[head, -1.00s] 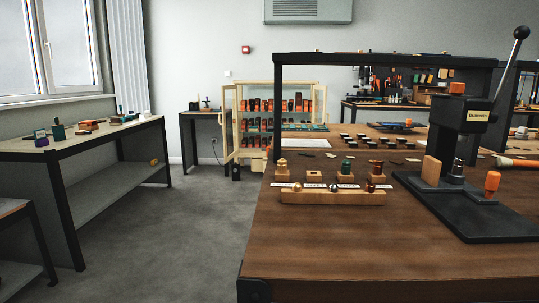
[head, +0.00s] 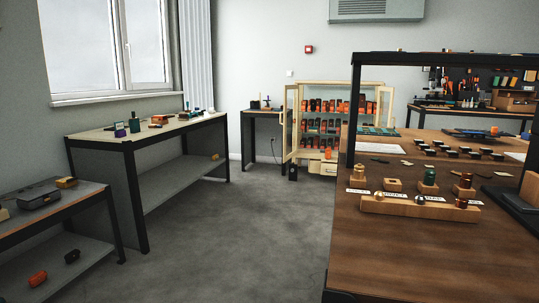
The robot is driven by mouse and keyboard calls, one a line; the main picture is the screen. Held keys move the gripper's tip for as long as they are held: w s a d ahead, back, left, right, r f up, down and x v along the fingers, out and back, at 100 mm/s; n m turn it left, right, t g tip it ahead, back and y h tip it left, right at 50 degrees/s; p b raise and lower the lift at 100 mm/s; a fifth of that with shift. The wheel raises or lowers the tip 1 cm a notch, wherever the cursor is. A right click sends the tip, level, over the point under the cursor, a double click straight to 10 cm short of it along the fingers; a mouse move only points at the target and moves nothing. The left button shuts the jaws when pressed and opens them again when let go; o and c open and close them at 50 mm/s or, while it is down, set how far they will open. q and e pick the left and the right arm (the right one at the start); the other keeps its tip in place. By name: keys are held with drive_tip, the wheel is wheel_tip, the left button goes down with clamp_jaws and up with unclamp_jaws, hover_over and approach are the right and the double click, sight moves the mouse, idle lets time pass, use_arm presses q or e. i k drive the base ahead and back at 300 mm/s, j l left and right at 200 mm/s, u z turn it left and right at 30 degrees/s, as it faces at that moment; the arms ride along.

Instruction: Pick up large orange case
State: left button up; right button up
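Several orange things show, and I cannot tell for sure which is the large orange case. A small rounded orange object (head: 37,279) lies on the lower shelf of the near left bench. Rows of orange and dark cases (head: 345,106) stand on the shelves of a pale cabinet (head: 292,137) at the back. A brighter orange item (head: 328,154) sits low at the cabinet's front. Neither of my grippers is in view.
A wooden workbench (head: 400,255) with a black frame fills the right side, with a wooden stand (head: 420,208) on it. A long table (head: 150,133) runs along the left wall, behind the near left bench (head: 55,220). The grey floor (head: 235,245) between them is clear.

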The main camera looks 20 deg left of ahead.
sight(328, 150)
drive_tip(key=u, duration=0.9)
drive_tip(key=i+j, duration=0.1)
drive_tip(key=j, duration=0.3)
drive_tip(key=i+j+u, duration=0.1)
drive_tip(key=j, duration=0.3)
drive_tip(key=i+j, duration=0.1)
drive_tip(key=j, duration=0.3)
drive_tip(key=i+j+z, duration=0.1)
drive_tip(key=i+j, duration=0.2)
drive_tip(key=i, duration=0.15)
drive_tip(key=i+j+z, duration=0.15)
drive_tip(key=i+j, duration=0.25)
drive_tip(key=i+l+z, duration=0.1)
drive_tip(key=i+z, duration=0.15)
drive_tip(key=i, duration=0.7)
drive_tip(key=i+j+z, duration=0.1)
drive_tip(key=i+z, duration=0.2)
drive_tip(key=i, duration=3.1)
drive_tip(key=i+z, duration=0.3)
drive_tip(key=i, duration=1.4)
